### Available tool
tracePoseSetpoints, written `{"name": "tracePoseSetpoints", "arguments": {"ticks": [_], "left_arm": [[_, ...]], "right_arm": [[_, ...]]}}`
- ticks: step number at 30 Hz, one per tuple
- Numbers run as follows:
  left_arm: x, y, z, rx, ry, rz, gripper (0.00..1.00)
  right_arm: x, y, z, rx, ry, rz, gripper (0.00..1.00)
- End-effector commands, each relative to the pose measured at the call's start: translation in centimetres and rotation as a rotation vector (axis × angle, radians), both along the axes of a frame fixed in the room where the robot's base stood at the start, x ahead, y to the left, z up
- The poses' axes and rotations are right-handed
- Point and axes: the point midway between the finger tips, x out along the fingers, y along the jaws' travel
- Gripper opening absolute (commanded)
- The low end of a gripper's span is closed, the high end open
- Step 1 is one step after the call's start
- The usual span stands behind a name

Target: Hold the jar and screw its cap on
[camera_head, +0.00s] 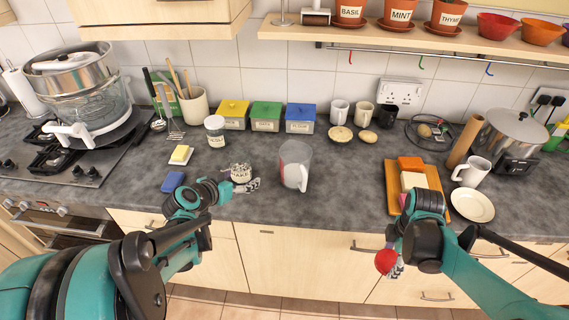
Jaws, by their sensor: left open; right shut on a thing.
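My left gripper (245,185) is open at the front of the counter, left of the middle. Its fingers are beside a small whitish, dark-speckled round thing (240,171), which may be the jar; I cannot tell if they touch it. A glass jar with a pale top and a label (215,131) stands upright further back. My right gripper (393,268) is low in front of the counter edge, pointing down. It is shut on a round red thing (385,262), which may be the cap. The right arm partly hides the grip.
A clear measuring jug (295,165) stands mid-counter. A blue sponge (173,181) and a butter dish (181,155) lie left. A wooden board (391,180) with coloured blocks, a plate (472,205) and a white mug (472,172) are right. The counter between jug and board is clear.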

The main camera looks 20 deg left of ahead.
Motion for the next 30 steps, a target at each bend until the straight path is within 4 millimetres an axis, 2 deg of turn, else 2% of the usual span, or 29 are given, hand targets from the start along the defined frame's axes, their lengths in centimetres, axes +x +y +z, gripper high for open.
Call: {"name": "tracePoseSetpoints", "arguments": {"ticks": [1,3,6,9,20,23,30], "left_arm": [[0.4,1.9,-0.2,0.009,-0.033,0.017,0.78],[0.7,3.8,-0.3,0.024,-0.074,0.031,0.78],[0.9,5.6,-0.4,0.04,-0.114,0.045,0.78],[0.9,6.4,-0.4,0.05,-0.133,0.052,0.78],[1.1,6.5,-0.5,0.052,-0.137,0.05,0.78],[2.2,6.4,-1.1,0.052,-0.136,0.047,0.78],[6.0,6.3,-2.7,0.052,-0.136,0.047,0.78]], "right_arm": [[-0.1,0.2,0.3,0.0,0.0,0.093,0.56],[-0.2,0.5,0.7,0.0,0.0,0.212,0.56],[-0.3,0.7,1.0,0.0,0.0,0.328,0.56],[-0.3,0.8,1.2,0.0,0.0,0.385,0.56],[-0.3,0.8,1.1,0.0,0.0,0.398,0.56],[-0.3,0.8,0.7,0.0,0.0,0.398,0.56],[-0.3,0.8,-0.6,0.0,0.0,0.397,0.56]]}}
